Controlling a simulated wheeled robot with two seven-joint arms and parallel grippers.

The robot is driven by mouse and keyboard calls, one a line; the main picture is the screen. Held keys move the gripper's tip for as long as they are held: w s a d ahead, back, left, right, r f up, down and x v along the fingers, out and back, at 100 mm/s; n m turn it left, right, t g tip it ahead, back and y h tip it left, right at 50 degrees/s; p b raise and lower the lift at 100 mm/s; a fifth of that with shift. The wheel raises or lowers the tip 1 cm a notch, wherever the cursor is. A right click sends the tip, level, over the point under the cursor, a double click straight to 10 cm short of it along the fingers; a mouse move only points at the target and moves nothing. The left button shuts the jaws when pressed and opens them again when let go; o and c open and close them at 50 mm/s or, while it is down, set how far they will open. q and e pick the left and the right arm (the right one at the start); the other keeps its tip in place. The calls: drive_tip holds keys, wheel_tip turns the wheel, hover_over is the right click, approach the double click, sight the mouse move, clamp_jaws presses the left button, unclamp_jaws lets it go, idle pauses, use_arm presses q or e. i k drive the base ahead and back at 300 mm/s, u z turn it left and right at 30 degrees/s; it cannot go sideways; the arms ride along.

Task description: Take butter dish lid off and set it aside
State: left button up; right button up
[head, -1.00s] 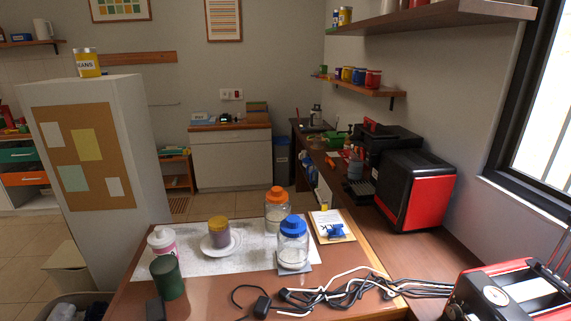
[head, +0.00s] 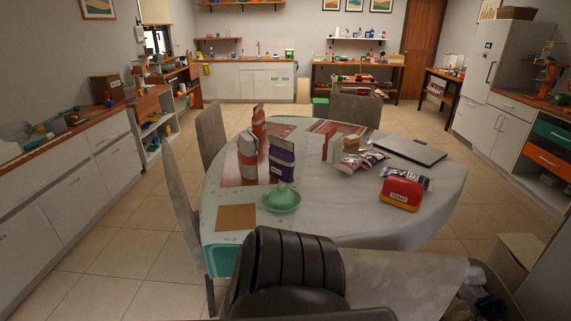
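A pale green round dish (head: 282,200) with a raised, pointed middle stands near the front edge of the table in the head view. A red rounded box (head: 401,192) with a white label and some yellow stands on the right part of the table. The label is too small to read surely, and I cannot tell which of the two is the butter dish or whether the green dish's middle is a separate lid. Neither of my grippers is in view, so nothing shows in them.
The table (head: 365,215) also bears upright packets (head: 282,160), crumpled bags (head: 362,161), a closed laptop (head: 408,150) and a brown mat (head: 236,217). Grey chairs (head: 210,130) surround it. A black ribbed shape (head: 290,275) fills the near foreground. Table surface right of the green dish is clear.

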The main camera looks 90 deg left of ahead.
sight(281, 198)
drive_tip(key=u, duration=1.8)
drive_tip(key=i, duration=0.9)
drive_tip(key=u, duration=2.2)
